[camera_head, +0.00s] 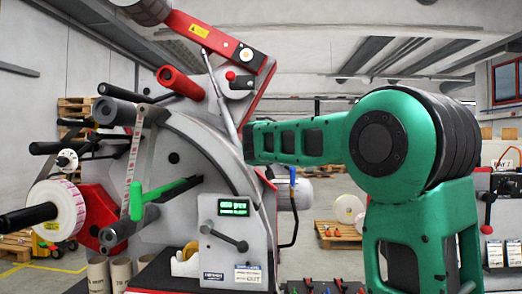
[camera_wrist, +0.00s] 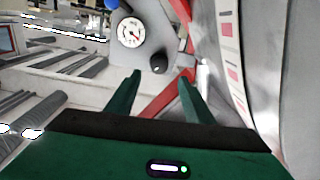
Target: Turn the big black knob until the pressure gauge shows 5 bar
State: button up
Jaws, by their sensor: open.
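The big black knob (camera_wrist: 159,64) sits on a grey panel in the wrist view, just beyond my gripper's fingertips. The pressure gauge (camera_wrist: 131,32), a round white dial with a dark rim and a red mark or needle, is up and left of the knob. Its reading is too small to tell. My gripper (camera_wrist: 160,78) has two green fingers spread apart with nothing between them. The knob appears ahead of the gap, apart from both fingers. In the head view the knob, gauge and gripper are not visible; my green arm reaches toward the machine's far side.
A small blue part (camera_wrist: 112,4) is above the gauge. The head view shows the label rewinder with a lit green display (camera_head: 234,207) and a label roll (camera_head: 58,210).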

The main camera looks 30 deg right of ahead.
jog(key=x, duration=0.8)
jog(key=c, duration=1)
jog(key=shift+a+f, duration=0.1)
jog(key=shift+a, duration=0.1)
jog(key=shift+c, duration=0.3)
jog(key=shift+d, duration=0.1)
